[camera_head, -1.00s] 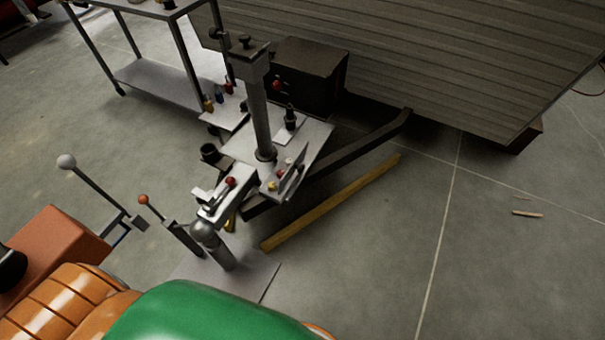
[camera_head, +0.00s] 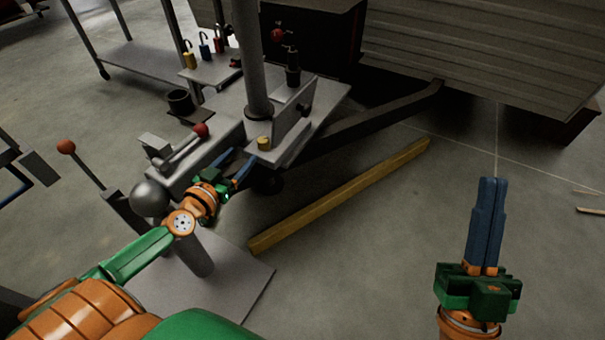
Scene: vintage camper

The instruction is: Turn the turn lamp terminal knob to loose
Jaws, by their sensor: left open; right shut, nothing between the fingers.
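A small yellow knob (camera_head: 264,143) stands on the grey plate at the base of the upright post. I cannot tell for sure that it is the turn lamp terminal knob; no label is readable. My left gripper (camera_head: 240,161) is open, its blue fingers apart, just below and left of the yellow knob and beside the coupler. I see no contact with the knob. My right gripper (camera_head: 488,182) is shut and empty, held up over the bare floor at the right.
A lever with a red ball (camera_head: 200,130) sits on the coupler close to my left gripper. The grey post (camera_head: 250,60) rises behind the knob. Several coloured padlocks (camera_head: 204,48) stand on a plate behind. A yellow wooden beam (camera_head: 340,195) lies on the floor.

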